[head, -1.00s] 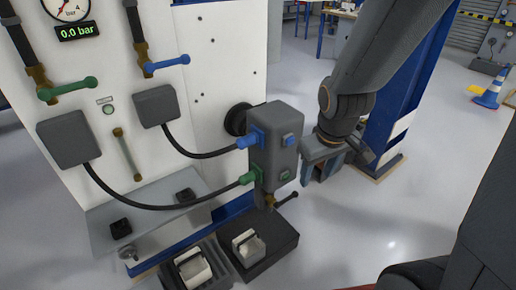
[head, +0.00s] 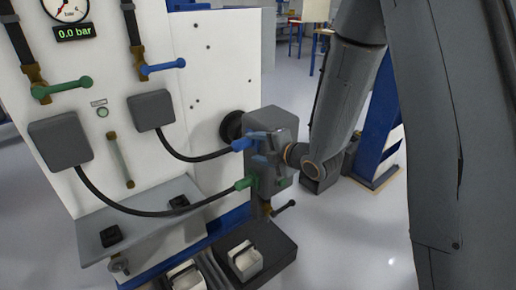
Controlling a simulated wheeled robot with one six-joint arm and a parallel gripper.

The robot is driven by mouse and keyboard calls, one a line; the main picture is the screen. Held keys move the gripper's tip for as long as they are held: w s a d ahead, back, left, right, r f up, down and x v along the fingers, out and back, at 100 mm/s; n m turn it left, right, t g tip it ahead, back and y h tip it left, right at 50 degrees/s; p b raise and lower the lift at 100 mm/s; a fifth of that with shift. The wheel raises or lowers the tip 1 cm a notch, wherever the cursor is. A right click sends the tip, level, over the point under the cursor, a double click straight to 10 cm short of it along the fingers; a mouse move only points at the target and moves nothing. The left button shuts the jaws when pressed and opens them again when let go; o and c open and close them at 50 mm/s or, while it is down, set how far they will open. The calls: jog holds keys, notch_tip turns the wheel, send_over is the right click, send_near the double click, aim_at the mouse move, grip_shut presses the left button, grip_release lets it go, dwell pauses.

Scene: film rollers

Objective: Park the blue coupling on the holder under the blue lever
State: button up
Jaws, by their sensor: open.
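The blue coupling (head: 242,144) sits at the left side of the grey manifold block (head: 265,120), at the end of a black hose. My gripper (head: 262,148) is open in front of the block, just right of the blue coupling, and covers part of the block's face. I cannot tell whether its fingers touch anything. The blue lever (head: 163,67) is on the white panel. The black holder (head: 180,203) below it, at the right of the grey shelf, looks empty.
The green coupling (head: 245,183) is on the block below the blue one, its hose hanging in front of the shelf (head: 150,222). Another black holder (head: 110,235) is at the shelf's left. Black trays with pale blocks (head: 243,260) stand below.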

aim_at(236, 148)
jog(key=shift+w+a+f, duration=0.15)
jog(key=shift+w+a, duration=0.3)
jog(key=shift+w, duration=0.05)
jog(key=p+x, duration=0.1)
jog(key=x, duration=0.5)
jog(key=shift+w+a+f, duration=0.1)
jog(key=shift+w+f, duration=0.05)
jog(key=shift+w, duration=0.05)
jog(key=c, duration=1.2)
jog(key=shift+c, duration=0.2)
jog(key=shift+s+a, duration=0.15)
jog(key=shift+c, duration=0.2)
jog(key=shift+s+a, duration=0.45)
jog(key=shift+a, duration=0.25)
jog(key=shift+s+a, duration=0.35)
jog(key=shift+a, duration=0.2)
